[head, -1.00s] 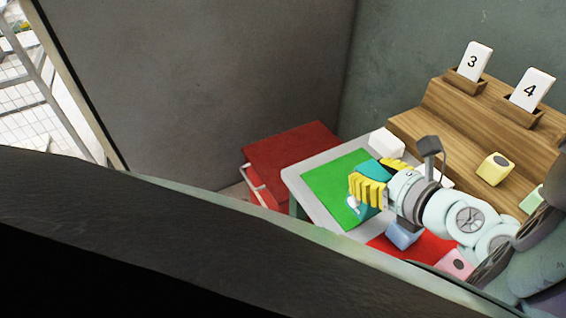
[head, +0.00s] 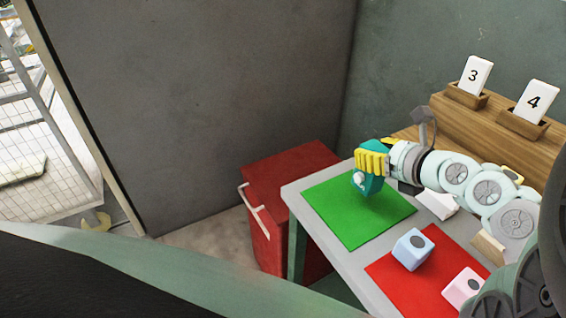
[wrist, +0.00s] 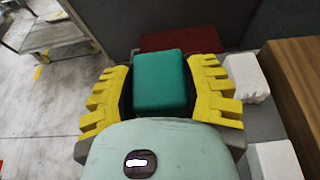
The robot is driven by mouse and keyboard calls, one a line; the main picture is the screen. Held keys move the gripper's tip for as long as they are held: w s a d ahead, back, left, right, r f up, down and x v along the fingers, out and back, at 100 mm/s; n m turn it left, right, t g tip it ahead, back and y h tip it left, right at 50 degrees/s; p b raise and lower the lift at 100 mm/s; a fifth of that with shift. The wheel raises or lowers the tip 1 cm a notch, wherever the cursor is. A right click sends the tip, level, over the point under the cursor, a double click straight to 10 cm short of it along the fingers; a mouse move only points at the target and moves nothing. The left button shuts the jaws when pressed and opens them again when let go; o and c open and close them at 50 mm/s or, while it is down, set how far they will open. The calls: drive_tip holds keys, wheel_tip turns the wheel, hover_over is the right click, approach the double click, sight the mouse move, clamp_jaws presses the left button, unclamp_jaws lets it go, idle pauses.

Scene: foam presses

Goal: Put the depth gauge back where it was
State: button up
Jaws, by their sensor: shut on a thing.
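My gripper (head: 372,163) is shut on a teal block-like thing (head: 373,185), which I take to be the depth gauge. A small pale knob shows on its side in the head view. It hangs over the far part of the green mat (head: 345,222); I cannot tell how high above the mat it is. In the wrist view the teal thing (wrist: 160,82) sits between the yellow fingers of my gripper (wrist: 162,78). Its lower end is hidden there.
A red mat (head: 395,283) bears a blue cube (head: 413,249) and a pink cube (head: 465,289). A white block (head: 437,204) lies beside the green mat. A wooden stepped rack (head: 500,130) holds cards 3 and 4. A red cabinet (head: 268,220) stands left of the table.

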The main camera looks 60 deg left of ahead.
drive_tip(key=shift+f, duration=1.7)
drive_tip(key=shift+f, duration=0.15)
drive_tip(key=o, duration=1.3)
drive_tip(key=shift+r, duration=0.3)
drive_tip(key=shift+d, duration=0.25)
drive_tip(key=shift+b+v, duration=0.75)
drive_tip(key=shift+v, duration=5)
